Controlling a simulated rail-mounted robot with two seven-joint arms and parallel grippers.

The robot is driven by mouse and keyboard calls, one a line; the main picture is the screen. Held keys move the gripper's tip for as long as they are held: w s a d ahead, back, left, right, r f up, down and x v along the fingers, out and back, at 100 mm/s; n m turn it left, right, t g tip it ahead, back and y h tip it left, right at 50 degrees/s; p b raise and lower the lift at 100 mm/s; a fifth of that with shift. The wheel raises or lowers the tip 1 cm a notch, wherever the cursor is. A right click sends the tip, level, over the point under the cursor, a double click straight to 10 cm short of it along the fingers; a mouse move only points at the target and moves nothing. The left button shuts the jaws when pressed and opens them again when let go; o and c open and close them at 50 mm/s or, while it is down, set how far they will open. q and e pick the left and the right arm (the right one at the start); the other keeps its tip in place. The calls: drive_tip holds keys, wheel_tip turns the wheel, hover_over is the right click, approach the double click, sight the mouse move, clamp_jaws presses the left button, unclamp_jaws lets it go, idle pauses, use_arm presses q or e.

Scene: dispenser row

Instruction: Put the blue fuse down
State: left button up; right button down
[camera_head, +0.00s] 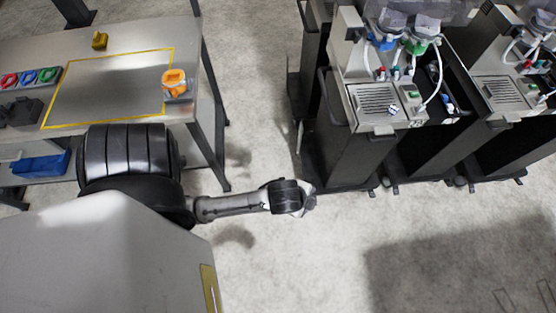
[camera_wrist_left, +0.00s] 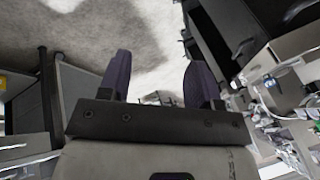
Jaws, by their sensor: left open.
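My left gripper (camera_wrist_left: 158,78) is open in the left wrist view, with two dark fingers and only bare floor visible between them. In the head view my left gripper (camera_head: 309,201) is small and hangs over the floor between the work table and the dispensers. It is apart from both. I cannot pick out the blue fuse with certainty. A small blue-and-white piece (camera_head: 393,109) lies by the drip grate of the nearest dispenser, too small to identify. A blue ring-shaped item (camera_head: 29,76) sits in a tray on the table. My right gripper is not in view.
The grey table (camera_head: 120,38) at the left has a yellow-outlined area and an orange device (camera_head: 174,82) at its right edge. A blue bin (camera_head: 40,164) is on the lower shelf. Dispensers (camera_head: 376,101) stand in a row at the right. Floor between is clear.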

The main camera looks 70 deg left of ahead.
use_arm(q)
drive_tip(key=s+d+r+n+g+h, duration=0.1)
drive_tip(key=s+d+n, duration=0.1)
drive_tip(key=s+n, duration=0.4)
drive_tip(key=s, duration=0.3)
drive_tip(key=shift+d+r+n+g+h, duration=0.3)
drive_tip(key=shift+d+g+h, duration=0.1)
idle(1.9)
